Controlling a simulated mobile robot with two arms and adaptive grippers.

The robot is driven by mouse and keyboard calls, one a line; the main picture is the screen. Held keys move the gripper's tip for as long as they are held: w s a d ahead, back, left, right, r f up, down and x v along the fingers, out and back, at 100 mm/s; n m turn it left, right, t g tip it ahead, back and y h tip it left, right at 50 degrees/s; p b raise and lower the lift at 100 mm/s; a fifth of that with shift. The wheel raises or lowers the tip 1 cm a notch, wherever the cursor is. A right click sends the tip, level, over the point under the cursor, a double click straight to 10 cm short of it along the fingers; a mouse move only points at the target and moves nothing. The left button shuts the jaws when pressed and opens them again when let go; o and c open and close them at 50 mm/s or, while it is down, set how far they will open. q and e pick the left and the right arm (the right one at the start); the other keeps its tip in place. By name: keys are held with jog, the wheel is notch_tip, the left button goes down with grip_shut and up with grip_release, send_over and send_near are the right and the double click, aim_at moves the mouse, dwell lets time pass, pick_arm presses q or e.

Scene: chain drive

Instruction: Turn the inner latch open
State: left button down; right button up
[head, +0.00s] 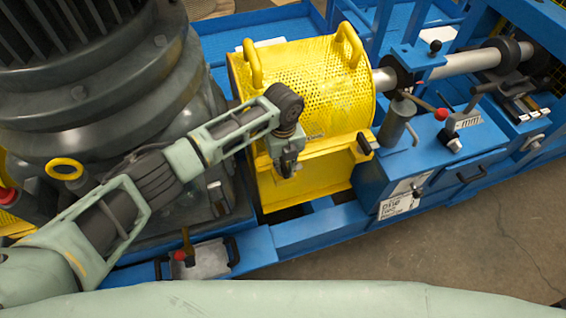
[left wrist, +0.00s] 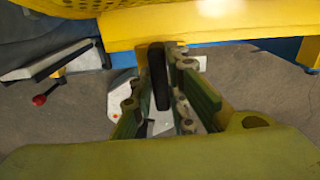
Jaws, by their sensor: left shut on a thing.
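The yellow perforated guard (head: 305,90) stands on the blue frame with its front flange facing me. My left gripper (head: 288,168) is at the left part of this flange, pointing down. In the left wrist view the inner latch (left wrist: 157,72) is a black upright bar below the yellow edge. The fingers of my left gripper (left wrist: 160,98) lie on both sides of it, shut on it. In the head view the gripper hides this latch. The outer latch (head: 364,143), with a black handle, sits at the flange's right end. My right gripper is not in view.
A large dark motor (head: 120,90) stands to the left of the guard. A steel shaft (head: 460,63) and red-knobbed levers (head: 441,114) are to the right. Another red-knobbed lever (head: 180,255) is at the lower left. Bare floor (head: 480,240) lies at the right front.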

aim_at(283, 163)
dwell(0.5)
pick_arm(q)
jog(key=c, duration=1.7)
grip_release()
notch_tip(283, 163, up, 12)
jog(key=shift+r, duration=0.1)
